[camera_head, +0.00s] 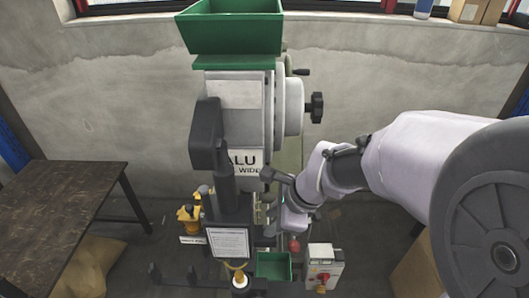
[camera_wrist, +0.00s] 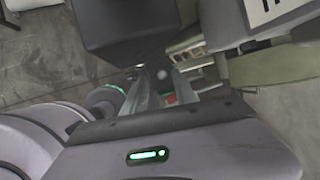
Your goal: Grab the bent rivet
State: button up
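The rivet press (camera_head: 238,115) stands in the middle of the head view, with a large ALU label on its front. My gripper reaches in from the right at the press's lower front, and its fingers are hard to make out there. In the wrist view the two grey fingers of my gripper (camera_wrist: 163,88) are apart, with a gap between them. A small pale round spot (camera_wrist: 162,75) shows near the fingertips; I cannot tell whether it is the bent rivet. No bent rivet can be clearly made out in either view.
A green hopper (camera_head: 232,28) tops the press. Below are a green bin (camera_head: 273,265), a grey control box with a red switch (camera_head: 324,268) and a notice sheet (camera_head: 228,243). A dark table (camera_head: 65,200) stands left. The press head (camera_wrist: 118,28) is close to the fingers.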

jog(key=x, duration=0.1)
jog(key=b+x, duration=0.1)
jog(key=x, duration=0.2)
jog(key=shift+w+d+f, duration=0.15)
jog(key=shift+d+f, duration=0.1)
jog(key=shift+f, duration=0.2)
jog(key=shift+r, duration=0.1)
grip_shut()
